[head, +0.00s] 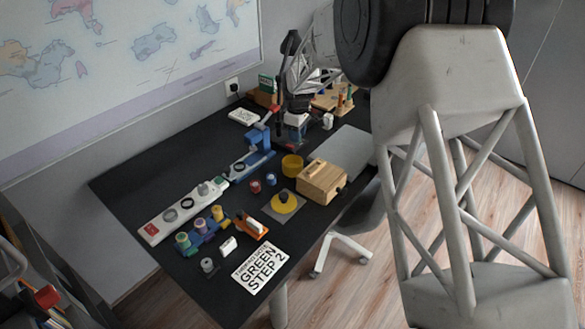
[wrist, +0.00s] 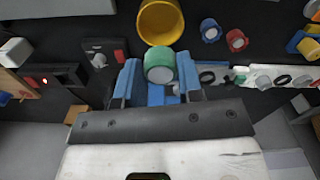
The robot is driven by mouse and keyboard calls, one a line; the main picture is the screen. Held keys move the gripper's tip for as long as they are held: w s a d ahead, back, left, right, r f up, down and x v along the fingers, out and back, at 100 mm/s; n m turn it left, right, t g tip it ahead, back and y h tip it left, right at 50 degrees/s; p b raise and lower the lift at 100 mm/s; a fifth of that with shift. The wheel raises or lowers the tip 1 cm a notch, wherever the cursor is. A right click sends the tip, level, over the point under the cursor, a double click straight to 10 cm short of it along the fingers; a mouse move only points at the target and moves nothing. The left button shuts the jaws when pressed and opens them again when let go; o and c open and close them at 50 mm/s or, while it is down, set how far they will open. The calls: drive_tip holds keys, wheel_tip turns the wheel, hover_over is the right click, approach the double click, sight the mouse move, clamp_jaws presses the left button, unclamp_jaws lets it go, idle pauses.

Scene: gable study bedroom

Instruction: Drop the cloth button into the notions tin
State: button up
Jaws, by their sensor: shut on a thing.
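The cloth button (wrist: 160,66) is a short green round piece with a pale face, held between the blue fingertips of my gripper (wrist: 159,76) in the wrist view. My gripper is shut on it. The notions tin appears to be the yellow round open container (wrist: 160,22), just beyond the button in the wrist view and apart from it. In the head view the yellow tin (head: 292,165) stands on the black desk, left of a wooden box. I cannot make out the button in the head view.
A wooden box (head: 322,182) stands close to the tin. A yellow disc with a dark knob (head: 285,202) lies in front.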

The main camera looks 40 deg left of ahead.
drive_tip(key=shift+f, duration=2.65)
drive_tip(key=o, duration=1)
drive_tip(key=shift+o, duration=0.2)
drive_tip(key=shift+r, duration=0.1)
drive_tip(key=shift+r, duration=3.8)
